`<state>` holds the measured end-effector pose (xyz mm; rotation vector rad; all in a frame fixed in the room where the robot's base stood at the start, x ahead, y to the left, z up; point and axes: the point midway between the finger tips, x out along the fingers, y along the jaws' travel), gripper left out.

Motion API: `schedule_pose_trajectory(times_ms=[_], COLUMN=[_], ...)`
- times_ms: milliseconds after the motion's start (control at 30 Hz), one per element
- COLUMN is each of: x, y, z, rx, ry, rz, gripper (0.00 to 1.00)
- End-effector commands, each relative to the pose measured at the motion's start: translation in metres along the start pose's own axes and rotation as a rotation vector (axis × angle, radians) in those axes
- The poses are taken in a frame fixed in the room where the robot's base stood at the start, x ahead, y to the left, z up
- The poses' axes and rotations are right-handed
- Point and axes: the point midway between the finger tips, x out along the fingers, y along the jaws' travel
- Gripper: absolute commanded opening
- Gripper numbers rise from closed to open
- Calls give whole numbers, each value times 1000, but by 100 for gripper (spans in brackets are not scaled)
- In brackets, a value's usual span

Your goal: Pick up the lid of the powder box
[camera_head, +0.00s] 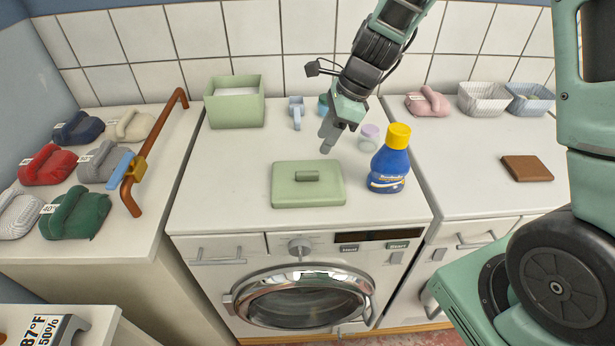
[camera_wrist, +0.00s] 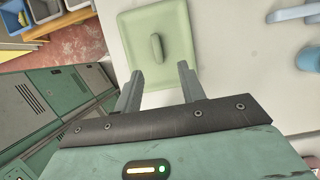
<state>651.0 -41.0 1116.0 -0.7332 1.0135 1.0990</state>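The powder box (camera_head: 236,104) is a green open-topped box with white powder inside, at the back left of the washing machine top. Its green lid (camera_head: 308,188) lies flat near the front edge of that top, with a raised bar handle (camera_head: 307,176) in its middle. In the wrist view the lid (camera_wrist: 176,22) and its handle (camera_wrist: 157,48) show just beyond the fingertips. My gripper (camera_head: 326,146) is above the machine top, behind the lid and apart from it. In the wrist view my gripper (camera_wrist: 160,74) has its two fingers spread with nothing between them.
A blue bottle with a yellow cap (camera_head: 388,165) stands right of the lid. A light blue scoop (camera_head: 296,112) and a lilac cup (camera_head: 368,137) stand behind. An orange rail (camera_head: 151,140) and several folded cloths (camera_head: 76,213) are on the left. Bare top surrounds the lid's left side.

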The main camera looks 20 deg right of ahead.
Motion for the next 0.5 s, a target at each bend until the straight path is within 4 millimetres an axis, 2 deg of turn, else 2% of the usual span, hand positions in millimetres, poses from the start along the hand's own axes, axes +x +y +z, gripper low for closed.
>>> schedule_pose_trajectory(times_ms=[100,200,500], x=[23,36,58], y=[1,0,3], z=[-1,0,0], rx=[3,1,0], ry=[1,0,0], rz=[4,3,4], gripper=[40,40,40])
